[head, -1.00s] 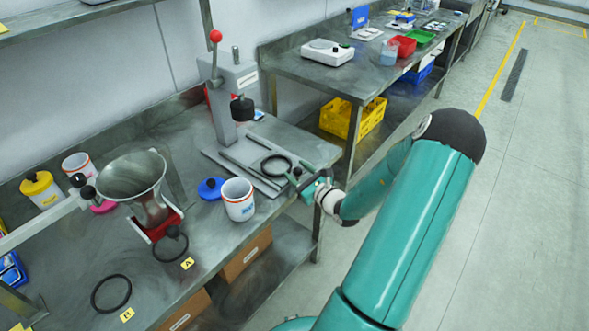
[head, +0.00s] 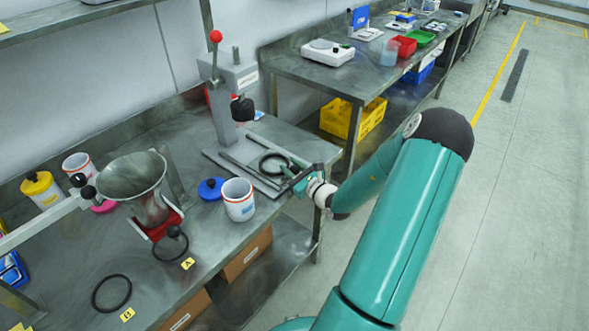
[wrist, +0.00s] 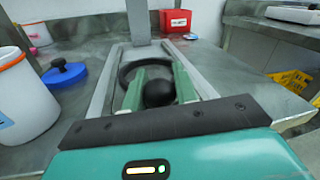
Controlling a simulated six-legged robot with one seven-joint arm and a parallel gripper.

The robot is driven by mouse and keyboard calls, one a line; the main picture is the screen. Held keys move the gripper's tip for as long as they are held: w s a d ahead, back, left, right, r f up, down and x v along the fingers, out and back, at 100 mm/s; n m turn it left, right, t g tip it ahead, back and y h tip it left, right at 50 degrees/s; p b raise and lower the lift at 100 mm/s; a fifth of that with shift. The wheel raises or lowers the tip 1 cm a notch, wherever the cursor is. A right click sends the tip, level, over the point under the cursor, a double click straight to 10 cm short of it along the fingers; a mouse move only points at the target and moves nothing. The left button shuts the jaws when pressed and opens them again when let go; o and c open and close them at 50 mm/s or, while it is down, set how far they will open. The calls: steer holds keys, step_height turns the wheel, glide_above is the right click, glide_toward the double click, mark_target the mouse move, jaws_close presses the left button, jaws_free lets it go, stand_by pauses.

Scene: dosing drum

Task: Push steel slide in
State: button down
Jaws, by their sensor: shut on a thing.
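The steel slide (head: 262,172) lies between the rails of the grey press (head: 238,95) on the bench. A black ring (head: 273,161) sits on the slide, below and to the right of the press head. In the wrist view the ring (wrist: 126,72) lies just beyond my fingers, between two pale rails (wrist: 103,95). My gripper (head: 291,174) is at the slide's near end. Its green fingers (wrist: 158,88) are shut on a round black knob (wrist: 159,93). The knob's join to the slide is hidden.
A white tub (head: 238,200) and a blue knobbed lid (head: 211,189) stand left of the press base. A steel funnel (head: 132,175) is farther left. A red box (wrist: 175,21) stands behind. The bench's right edge is close to my gripper.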

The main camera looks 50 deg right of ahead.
mark_target(284, 163)
steer(key=w, duration=0.3)
steer(key=shift+w+a, duration=0.1)
steer(key=shift+w, duration=0.15)
steer(key=c, duration=1.1)
jaws_free()
steer(key=s+a, duration=0.1)
steer(key=s, duration=1.2)
steer(key=shift+s+a, duration=0.3)
steer(key=shift+s, duration=0.1)
